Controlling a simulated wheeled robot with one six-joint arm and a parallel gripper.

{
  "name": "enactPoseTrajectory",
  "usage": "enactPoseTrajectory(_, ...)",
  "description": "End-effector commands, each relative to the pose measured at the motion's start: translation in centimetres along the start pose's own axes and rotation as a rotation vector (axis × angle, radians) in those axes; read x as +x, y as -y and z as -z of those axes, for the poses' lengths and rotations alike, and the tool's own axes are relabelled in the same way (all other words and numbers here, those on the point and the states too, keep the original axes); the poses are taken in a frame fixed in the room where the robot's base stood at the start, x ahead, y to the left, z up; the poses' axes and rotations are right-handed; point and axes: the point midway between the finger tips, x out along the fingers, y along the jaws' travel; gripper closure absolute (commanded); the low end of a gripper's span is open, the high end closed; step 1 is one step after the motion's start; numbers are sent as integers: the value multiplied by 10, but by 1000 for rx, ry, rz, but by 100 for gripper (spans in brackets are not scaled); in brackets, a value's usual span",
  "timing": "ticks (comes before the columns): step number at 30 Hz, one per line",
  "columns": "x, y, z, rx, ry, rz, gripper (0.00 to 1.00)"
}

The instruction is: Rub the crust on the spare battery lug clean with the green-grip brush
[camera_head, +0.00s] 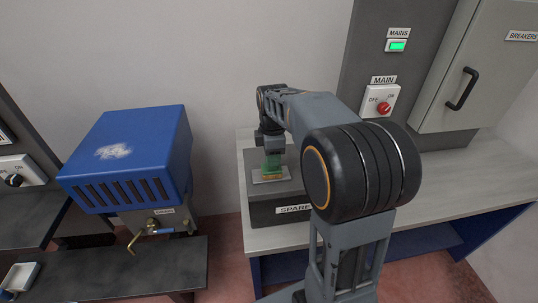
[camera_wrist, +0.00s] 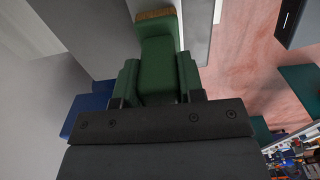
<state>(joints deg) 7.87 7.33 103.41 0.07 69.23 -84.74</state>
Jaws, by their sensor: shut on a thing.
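My gripper (camera_head: 271,149) points down over the dark grey battery box (camera_head: 262,213) labelled SPARE, on the bench. In the wrist view my gripper (camera_wrist: 158,82) is shut on the green-grip brush (camera_wrist: 158,50), whose tan bristles (camera_wrist: 157,15) show at the far end. In the head view the green brush (camera_head: 271,166) stands above a pale plate (camera_head: 284,174) on the box top. I cannot tell whether the bristles touch it. The lug and its crust are too small or hidden to make out.
The grey bench (camera_head: 455,173) is mostly clear right of the box. Behind it stand a MAIN switch (camera_head: 380,102) and a breaker cabinet (camera_head: 478,75). A blue louvred unit (camera_head: 130,150) with a brass tap (camera_head: 152,226) is on the left, above a dark shelf (camera_head: 130,268).

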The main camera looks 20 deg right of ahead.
Motion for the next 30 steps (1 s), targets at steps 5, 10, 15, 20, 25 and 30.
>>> enactPoseTrajectory(5, 1, 0, -7, 0, 0, 1, 94)
enactPoseTrajectory(10, 2, 0, -8, 0, 1, 2, 94)
enactPoseTrajectory(15, 2, 0, -7, 0, 1, 2, 94)
enactPoseTrajectory(20, 2, 0, -4, -2, 1, 3, 94)
enactPoseTrajectory(25, 0, 0, 3, -2, 0, 3, 94)
enactPoseTrajectory(30, 0, 0, 10, -3, 0, 2, 94)
